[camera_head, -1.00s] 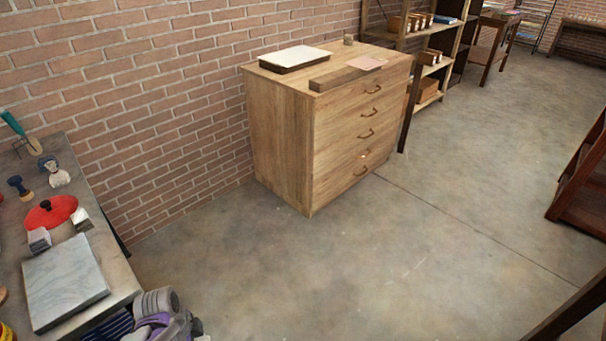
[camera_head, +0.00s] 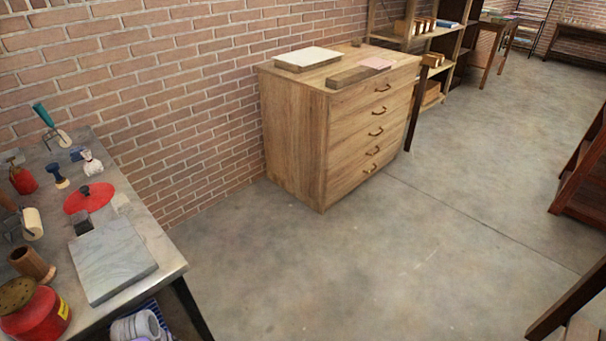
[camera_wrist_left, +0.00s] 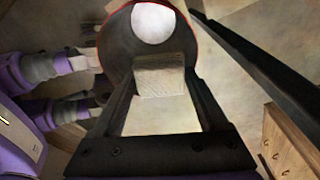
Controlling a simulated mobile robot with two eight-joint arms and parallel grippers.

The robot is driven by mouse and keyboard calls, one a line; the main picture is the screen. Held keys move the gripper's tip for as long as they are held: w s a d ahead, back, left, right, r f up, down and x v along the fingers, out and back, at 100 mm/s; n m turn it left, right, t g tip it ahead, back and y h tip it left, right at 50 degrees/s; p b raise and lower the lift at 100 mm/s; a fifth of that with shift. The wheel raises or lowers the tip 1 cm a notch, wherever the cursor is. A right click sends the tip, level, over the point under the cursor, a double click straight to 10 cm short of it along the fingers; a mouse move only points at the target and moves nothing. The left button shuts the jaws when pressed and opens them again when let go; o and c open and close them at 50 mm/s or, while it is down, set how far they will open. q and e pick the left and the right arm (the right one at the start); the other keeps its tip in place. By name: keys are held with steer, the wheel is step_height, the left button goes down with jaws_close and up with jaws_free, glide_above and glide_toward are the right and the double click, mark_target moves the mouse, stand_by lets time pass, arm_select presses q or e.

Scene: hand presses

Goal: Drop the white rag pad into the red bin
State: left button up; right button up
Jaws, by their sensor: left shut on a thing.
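My left gripper (camera_wrist_left: 161,82) shows in the left wrist view, with its black fingers on both sides of a pale pad, which I take to be the white rag pad (camera_wrist_left: 162,112). It is shut on this pad. Beyond the fingertips is a dark round container with a thin red rim, apparently the red bin (camera_wrist_left: 115,48). The pad overlaps its opening in the picture; the height between them cannot be told. A white disc shows inside it. Neither gripper nor this bin shows in the head view.
A bench (camera_head: 165,258) at left carries a grey slab (camera_head: 112,262), a red can (camera_head: 38,316), a red round thing (camera_head: 88,199) and several tools. A wooden drawer cabinet (camera_head: 300,140) stands against the brick wall. Open floor (camera_head: 400,270) lies in front.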

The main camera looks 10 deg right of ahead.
arm_select(q)
steer(key=shift+d+f+b, duration=0.1)
steer(key=shift+f+b, duration=0.9)
steer(key=shift+f, duration=0.8)
arm_select(e)
step_height(320, 180, down, 3)
steer(key=shift+w+r, duration=0.1)
arm_select(q)
steer(key=o, duration=1.3)
steer(key=shift+o, duration=0.2)
steer(key=r+p, duration=0.1)
steer(key=r, duration=0.2)
steer(key=a+r+p, duration=0.1)
steer(key=r, duration=0.3)
steer(key=r+p, duration=0.1)
steer(key=r, duration=0.3)
steer(key=shift+s+a, duration=0.1)
steer(key=shift+a, duration=0.1)
arm_select(e)
step_height(320, 180, up, 4)
steer(key=shift+f, duration=0.2)
